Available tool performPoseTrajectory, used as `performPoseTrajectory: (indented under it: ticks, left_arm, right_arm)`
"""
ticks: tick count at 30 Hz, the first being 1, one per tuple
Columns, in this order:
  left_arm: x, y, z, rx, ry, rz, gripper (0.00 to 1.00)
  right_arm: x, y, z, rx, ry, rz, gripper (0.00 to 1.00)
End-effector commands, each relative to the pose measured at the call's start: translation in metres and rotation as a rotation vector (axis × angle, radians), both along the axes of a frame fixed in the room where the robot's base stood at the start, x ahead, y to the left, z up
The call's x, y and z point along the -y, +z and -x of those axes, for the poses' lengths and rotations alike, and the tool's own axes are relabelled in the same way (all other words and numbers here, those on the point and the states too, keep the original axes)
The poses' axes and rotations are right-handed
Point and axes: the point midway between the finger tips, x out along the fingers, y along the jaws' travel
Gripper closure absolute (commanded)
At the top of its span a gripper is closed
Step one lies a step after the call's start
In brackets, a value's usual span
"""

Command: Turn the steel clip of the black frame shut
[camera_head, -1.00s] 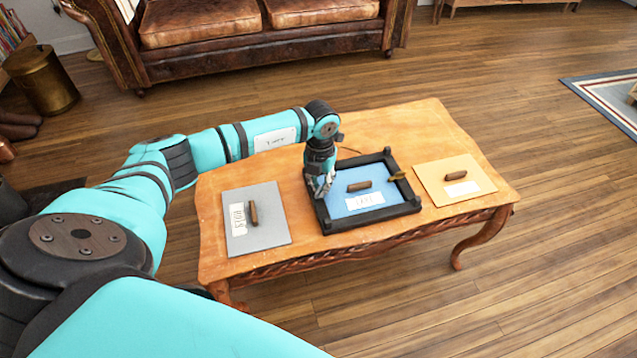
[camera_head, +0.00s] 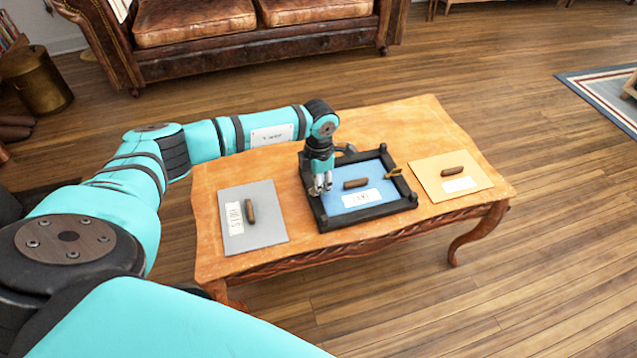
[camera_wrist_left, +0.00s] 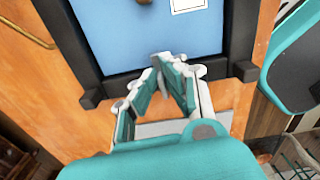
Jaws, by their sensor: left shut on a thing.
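The black frame (camera_head: 370,214) lies on the wooden table around a blue board (camera_head: 377,178) with a brown bar (camera_head: 355,184) and a white label (camera_head: 362,198). My left gripper (camera_head: 321,191) points down at the frame's left side. In the left wrist view its fingers (camera_wrist_left: 168,66) are closed together over one side of the black frame (camera_wrist_left: 68,40). A small grey piece, apparently the steel clip (camera_wrist_left: 160,66), shows between the fingertips, mostly hidden by them. A brass-coloured clip (camera_head: 393,173) sits on the frame's right side. My right gripper is out of view.
A grey board (camera_head: 266,226) with a brown bar lies left of the frame, and an orange board (camera_head: 428,178) with another bar lies right. The table top (camera_head: 385,118) is clear behind the frame. A leather sofa (camera_head: 250,45) stands farther back.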

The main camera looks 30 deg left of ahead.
Motion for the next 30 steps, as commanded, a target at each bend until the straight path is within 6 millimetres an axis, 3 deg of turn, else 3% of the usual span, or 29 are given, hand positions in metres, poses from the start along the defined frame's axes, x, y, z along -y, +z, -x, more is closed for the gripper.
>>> performPoseTrajectory:
  ticks: [23, 24, 27, 30]
  left_arm:
    - [0.0015, 0.0007, 0.0003, 0.002, -0.1, 0.001, 1.0]
    - [0.0015, 0.0007, 0.0003, 0.002, -0.1, 0.001, 0.88]
    - [0.0014, 0.0006, 0.0004, 0.002, -0.099, 0.001, 0.75]
    - [0.0014, 0.0004, 0.0005, 0.002, -0.099, 0.001, 0.7]
  right_arm:
    - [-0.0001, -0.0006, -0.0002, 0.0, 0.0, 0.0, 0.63]
    - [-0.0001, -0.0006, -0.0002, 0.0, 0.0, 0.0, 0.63]
    - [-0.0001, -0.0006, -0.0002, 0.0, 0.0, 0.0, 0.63]
    - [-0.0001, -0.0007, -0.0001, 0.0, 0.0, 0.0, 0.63]
